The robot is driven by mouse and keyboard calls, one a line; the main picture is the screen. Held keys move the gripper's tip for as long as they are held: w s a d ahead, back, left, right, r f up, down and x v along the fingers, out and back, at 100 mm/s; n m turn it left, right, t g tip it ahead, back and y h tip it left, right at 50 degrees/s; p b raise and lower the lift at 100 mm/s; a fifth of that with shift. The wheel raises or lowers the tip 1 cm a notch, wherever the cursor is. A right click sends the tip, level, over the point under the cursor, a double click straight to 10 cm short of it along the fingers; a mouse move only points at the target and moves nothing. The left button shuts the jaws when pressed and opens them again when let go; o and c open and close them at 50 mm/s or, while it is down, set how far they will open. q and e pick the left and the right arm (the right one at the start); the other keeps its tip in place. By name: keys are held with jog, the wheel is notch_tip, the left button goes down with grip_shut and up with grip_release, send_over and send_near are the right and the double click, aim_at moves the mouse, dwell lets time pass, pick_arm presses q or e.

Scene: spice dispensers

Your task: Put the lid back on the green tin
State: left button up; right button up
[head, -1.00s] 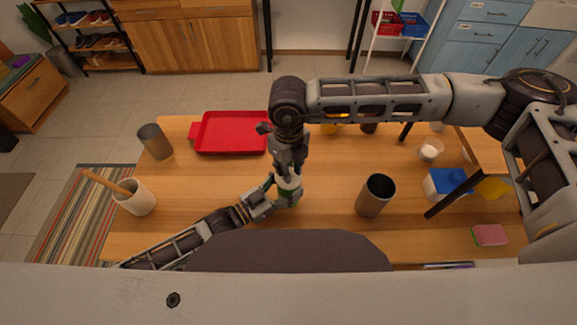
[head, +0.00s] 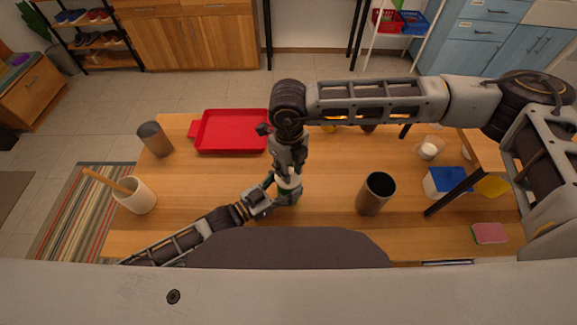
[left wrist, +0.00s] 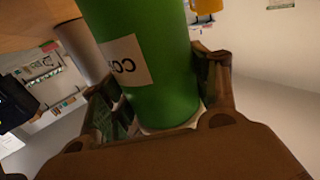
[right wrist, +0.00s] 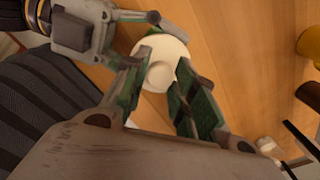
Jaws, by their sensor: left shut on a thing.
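The green tin (left wrist: 165,65) is held by my left gripper (left wrist: 165,105), which is shut around its side; a light label with dark letters appears upside down in the left wrist view. In the head view the tin (head: 290,200) is at the middle front of the table, largely covered by my grippers. The white round lid (right wrist: 179,50) with a knob is at the top of the tin. I cannot tell whether it is fully seated. My right gripper (right wrist: 163,66) points down from above, its fingers apart on either side of the knob.
A red tray (head: 232,131) lies behind. A dark cup (head: 375,194) stands right of the tin, another cup (head: 154,139) at the back left, and a cream holder with a wooden utensil (head: 135,197) at the left. A blue-lidded box (head: 447,182) and pink sponge (head: 489,234) are at the right.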

jog(key=o, duration=0.4)
jog(key=shift+c, duration=0.2)
jog(key=shift+r, duration=0.15)
notch_tip(320, 180, up, 12)
dwell(0.5)
pick_arm(q)
jog(key=o, duration=1.5)
jog(key=shift+s+a, duration=0.1)
jog(key=shift+a, duration=0.05)
